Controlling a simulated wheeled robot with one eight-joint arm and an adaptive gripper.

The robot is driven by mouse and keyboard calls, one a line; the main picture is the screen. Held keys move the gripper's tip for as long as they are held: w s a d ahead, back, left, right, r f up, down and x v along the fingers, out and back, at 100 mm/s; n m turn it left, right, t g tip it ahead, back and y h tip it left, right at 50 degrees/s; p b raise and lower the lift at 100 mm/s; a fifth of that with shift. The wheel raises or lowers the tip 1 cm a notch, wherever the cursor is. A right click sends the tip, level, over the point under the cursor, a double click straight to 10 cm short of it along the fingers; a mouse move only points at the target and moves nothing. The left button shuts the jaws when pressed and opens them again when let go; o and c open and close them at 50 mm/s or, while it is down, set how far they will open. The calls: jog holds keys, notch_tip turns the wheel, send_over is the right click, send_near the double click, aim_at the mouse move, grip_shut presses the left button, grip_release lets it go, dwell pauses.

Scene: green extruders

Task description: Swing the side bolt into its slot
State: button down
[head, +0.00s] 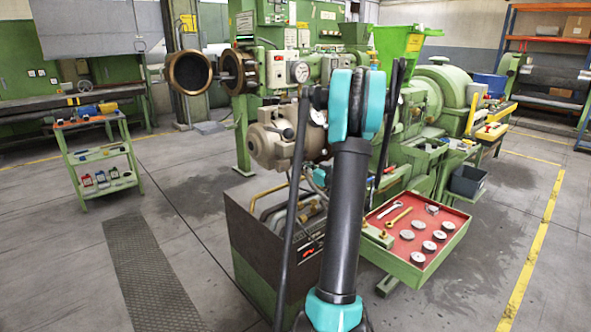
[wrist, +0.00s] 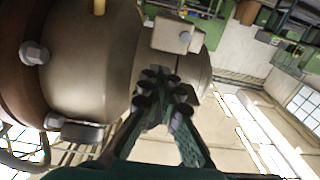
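The extruder's open end shows in the head view as a dark brown round collar (head: 190,72) swung out at the left, facing a second brown ring (head: 232,72) on the machine. A small grey bolt-like piece (head: 224,77) lies between them. In the wrist view, a large rounded metal body (wrist: 88,60) carries a hex-headed bolt (wrist: 33,53) and a lower bolt head (wrist: 53,120). I cannot tell which is the side bolt, and its slot is not clear. My gripper (wrist: 160,82) is right of these bolts, its fingers converging, with no bolt visibly between them. My arm hides it in the head view.
A pressure gauge (head: 299,71) and a beige motor (head: 287,136) sit close on the machine. A red-lined tray (head: 452,246) holds metal discs and tools at the right. A green cart (head: 103,158) stands left. Floor between cart and machine is clear.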

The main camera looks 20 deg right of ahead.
jog(key=v, duration=0.8)
jog(key=shift+d+f, duration=0.2)
jog(key=shift+d, duration=0.05)
jog(key=shift+s, duration=0.1)
dwell(0.3)
jog(key=s+a+f+g, duration=0.2)
jog(key=s+a+g, duration=0.1)
jog(key=a, duration=0.4)
jog(key=s+a+f+m+g, duration=0.1)
jog(key=s+a+f+g, duration=0.15)
jog(key=a, duration=0.45)
jog(key=s+a+f+g, duration=0.2)
jog(key=s+a, duration=0.1)
jog(key=a, duration=0.4)
jog(key=s+a+f+m+g+h, duration=0.1)
jog(key=s+f+g+h, duration=0.1)
jog(key=s, duration=0.8)
jog(key=s+a+f+m+g+h, duration=0.2)
jog(key=s+f, duration=0.5)
jog(key=s, duration=0.4)
jog(key=shift+g+h, duration=0.65)
jog(key=shift+h, duration=0.45)
